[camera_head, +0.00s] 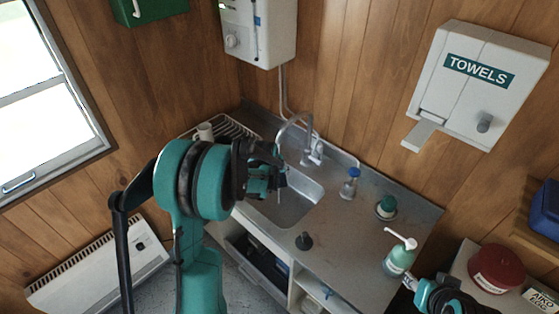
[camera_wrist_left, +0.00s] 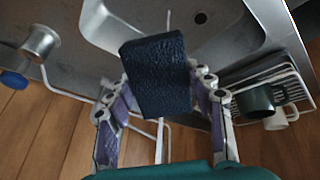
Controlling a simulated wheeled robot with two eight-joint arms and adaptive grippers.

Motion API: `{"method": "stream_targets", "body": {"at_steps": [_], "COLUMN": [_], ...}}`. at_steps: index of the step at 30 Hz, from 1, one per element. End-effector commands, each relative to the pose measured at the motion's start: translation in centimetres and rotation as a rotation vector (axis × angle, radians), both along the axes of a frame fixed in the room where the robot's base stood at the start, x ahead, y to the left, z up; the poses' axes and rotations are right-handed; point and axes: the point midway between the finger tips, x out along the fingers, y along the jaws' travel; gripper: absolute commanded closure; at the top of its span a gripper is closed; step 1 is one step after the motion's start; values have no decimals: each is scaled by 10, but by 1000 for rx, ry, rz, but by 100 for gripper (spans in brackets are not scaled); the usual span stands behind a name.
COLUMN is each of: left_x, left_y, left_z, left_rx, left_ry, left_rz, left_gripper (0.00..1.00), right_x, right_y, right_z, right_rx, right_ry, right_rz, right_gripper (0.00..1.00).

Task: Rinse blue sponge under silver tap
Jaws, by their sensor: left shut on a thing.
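The blue sponge (camera_wrist_left: 154,72) is dark blue and sits between the fingers of my left gripper (camera_head: 270,170), which is shut on it. The gripper is over the steel sink basin (camera_head: 296,205); in the head view it mostly hides the sponge. The silver tap (camera_head: 309,128) stands behind the basin, its curved spout arching toward the gripper. In the wrist view a pale thin line shows above and below the sponge; I cannot tell whether it is water. My right gripper (camera_head: 413,283) is partly in view at lower right; its opening is unclear.
A dish rack (camera_head: 232,128) with a mug (camera_head: 205,131) is left of the basin. A blue-capped bottle (camera_head: 349,184), a green-topped item (camera_head: 386,207), a dark plug (camera_head: 304,241) and a pump bottle (camera_head: 399,258) stand on the counter. A towel dispenser (camera_head: 475,85) hangs above.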

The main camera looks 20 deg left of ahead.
Motion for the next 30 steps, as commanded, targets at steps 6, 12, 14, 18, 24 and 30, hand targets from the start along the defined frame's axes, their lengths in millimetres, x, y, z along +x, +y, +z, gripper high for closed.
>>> {"method": "stream_targets", "body": {"at_steps": [6, 12, 14, 18, 24, 30], "left_x": [0, 0, 0, -8, -25, -41], "left_y": [0, 0, 0, -1, -4, -6], "left_z": [0, 0, 1, 8, 22, 34], "left_rx": [0, 0, 0, 0, 0, 0], "left_ry": [0, 0, 0, 0, 0, 0], "left_rz": [0, 0, 0, 0, 1, 1], "left_gripper": [67, 67, 67, 67, 67, 67], "right_x": [0, 0, 0, 0, 0, 0], "right_y": [0, 0, 0, 0, 0, 0], "right_z": [0, 0, 0, 4, 12, 19], "right_rx": [0, 0, 0, 0, 0, 0], "right_ry": [0, 0, 0, 0, 0, 0], "right_rz": [0, 0, 0, 0, 0, 0], "right_gripper": [60, 60, 60, 60, 60, 60]}}
